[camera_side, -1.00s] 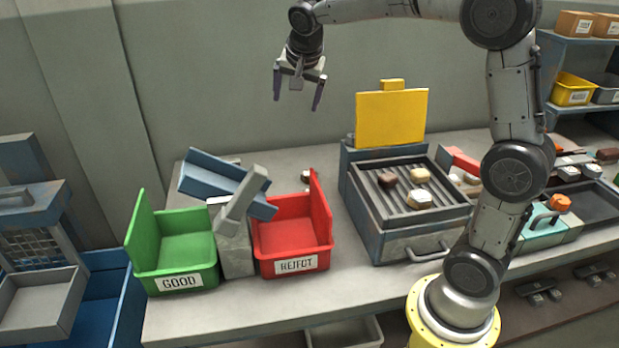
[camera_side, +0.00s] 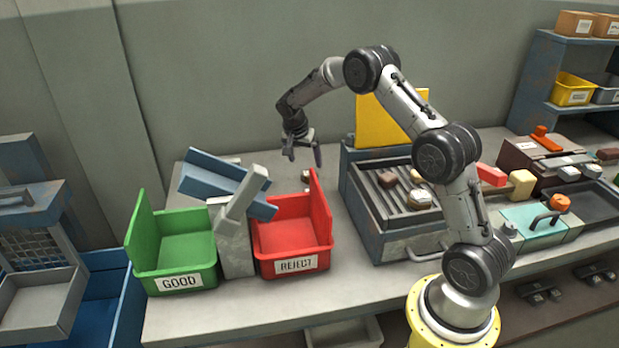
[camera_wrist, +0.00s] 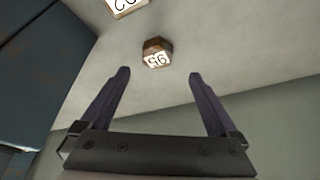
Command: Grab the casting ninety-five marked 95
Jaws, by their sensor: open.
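The casting marked 95 (camera_wrist: 157,53) is a small brown block with a white marked face, lying on the grey bench. In the wrist view it is ahead of my gripper (camera_wrist: 160,75), between the lines of the two fingers and apart from them; its mark looks upside down. In the side view my gripper (camera_side: 303,155) is open and empty, pointing down behind the red bin. A small casting (camera_side: 306,174) shows just below it, partly hidden by the bin's panel; I cannot read its mark there.
Another marked casting (camera_wrist: 127,5) is cut off at the wrist view's top edge. The red REJECT bin (camera_side: 293,265) and green GOOD bin (camera_side: 180,282) stand in front. The grated heater (camera_side: 372,205) with its yellow lid (camera_side: 374,122) stands right, holding several castings.

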